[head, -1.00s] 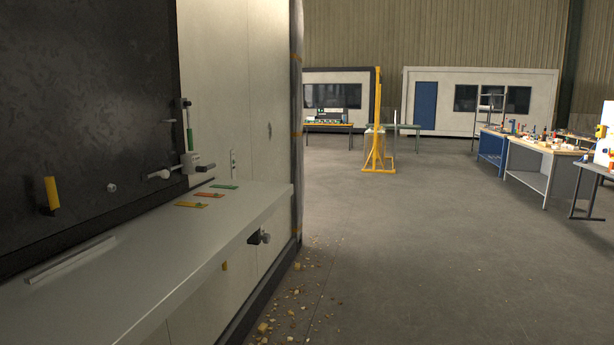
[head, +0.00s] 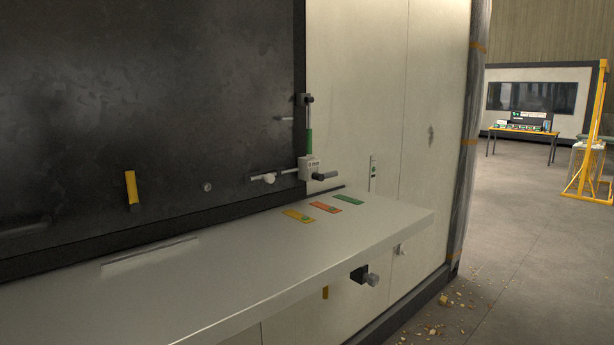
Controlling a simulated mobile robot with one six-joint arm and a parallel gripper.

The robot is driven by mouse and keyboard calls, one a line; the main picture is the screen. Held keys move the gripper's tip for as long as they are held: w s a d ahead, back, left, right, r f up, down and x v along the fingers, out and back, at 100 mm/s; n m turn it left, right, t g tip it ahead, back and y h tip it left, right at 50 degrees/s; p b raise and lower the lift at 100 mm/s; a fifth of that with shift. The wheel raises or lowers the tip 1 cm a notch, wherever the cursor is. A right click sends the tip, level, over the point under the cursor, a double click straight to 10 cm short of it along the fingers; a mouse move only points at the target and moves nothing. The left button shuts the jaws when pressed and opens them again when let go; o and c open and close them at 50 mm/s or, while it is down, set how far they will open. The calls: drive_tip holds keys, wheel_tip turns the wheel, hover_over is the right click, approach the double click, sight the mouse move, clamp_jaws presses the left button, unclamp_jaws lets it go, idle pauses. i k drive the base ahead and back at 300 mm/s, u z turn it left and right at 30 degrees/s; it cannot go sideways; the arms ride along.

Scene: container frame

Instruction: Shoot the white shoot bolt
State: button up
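A white bolt with a round white knob (head: 268,179) lies level on the dark panel (head: 150,95), near its lower right corner. Its rod runs right towards a white-grey lock box (head: 309,168) with a dark grey handle (head: 326,176). Above the box a green upright bolt sleeve (head: 309,142) leads up to a dark bracket (head: 305,99). At this size I cannot tell whether the white bolt's rod reaches into the box. My gripper is not in the head view.
A light shelf (head: 230,262) juts out below the panel, carrying yellow (head: 298,216), orange (head: 325,207) and green (head: 349,199) plates. A black knob fitting (head: 364,275) sticks out under it. A yellow handle (head: 131,188) is on the panel. Crumbs (head: 444,300) litter the floor right.

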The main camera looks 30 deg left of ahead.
sight(270, 178)
drive_tip(key=u, duration=0.6)
drive_tip(key=i, duration=0.85)
drive_tip(key=u, duration=0.4)
drive_tip(key=k, duration=0.85)
drive_tip(key=u, duration=0.15)
drive_tip(key=i, duration=0.75)
